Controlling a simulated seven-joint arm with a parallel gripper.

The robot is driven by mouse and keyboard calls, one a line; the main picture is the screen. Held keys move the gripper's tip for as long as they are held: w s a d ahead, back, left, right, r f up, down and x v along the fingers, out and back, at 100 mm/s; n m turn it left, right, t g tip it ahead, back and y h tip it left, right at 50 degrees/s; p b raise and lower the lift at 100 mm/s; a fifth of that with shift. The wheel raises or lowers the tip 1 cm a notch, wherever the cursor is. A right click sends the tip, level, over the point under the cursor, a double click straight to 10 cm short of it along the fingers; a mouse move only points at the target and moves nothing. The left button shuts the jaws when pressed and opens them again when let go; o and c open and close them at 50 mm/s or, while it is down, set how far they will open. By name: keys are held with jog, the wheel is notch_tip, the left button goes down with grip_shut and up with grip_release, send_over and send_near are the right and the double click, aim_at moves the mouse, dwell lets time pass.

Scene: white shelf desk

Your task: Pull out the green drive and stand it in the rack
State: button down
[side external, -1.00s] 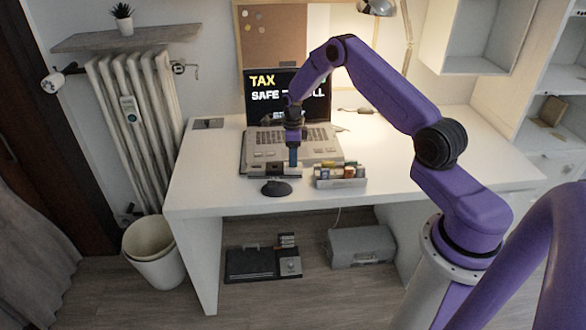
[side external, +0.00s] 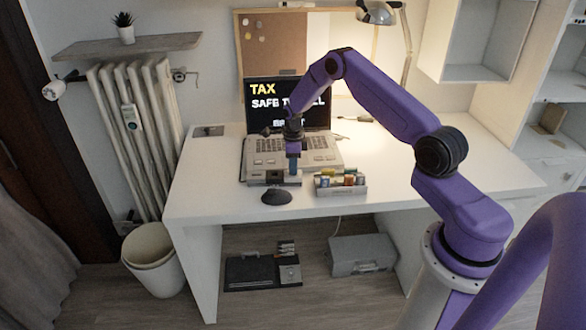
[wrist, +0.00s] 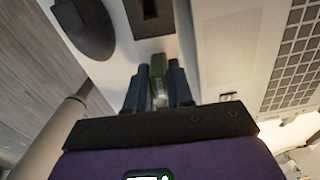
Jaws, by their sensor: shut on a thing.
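The green drive (wrist: 157,66) shows between the fingertips of my gripper (wrist: 158,90) in the wrist view. The gripper is shut on it. In the side view my gripper (side external: 294,170) points straight down at the front edge of the open beige laptop (side external: 320,152). The drive is hard to make out there, and I cannot tell whether part of it is still in a slot. The rack (side external: 343,190), a light tray holding several coloured drives, stands on the desk just right of the gripper.
A black mouse (side external: 277,197) lies in front of the laptop and also shows in the wrist view (wrist: 85,28). A dark slot (wrist: 150,14) is near the drive in the wrist view. The white desk (side external: 430,170) is clear on the right.

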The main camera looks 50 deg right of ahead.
jog(key=shift+r, duration=0.75)
jog(key=s+a+r, duration=0.4)
jog(key=s+r, duration=0.9)
jog(key=r, duration=0.3)
jog(key=shift+s+a+r, duration=0.15)
jog(key=shift+a, duration=0.05)
dwell(0.4)
jog(key=s+d+f, duration=0.1)
jog(key=d+f, duration=0.8)
jog(key=shift+s+f+n, duration=0.2)
jog(key=shift+n, duration=0.2)
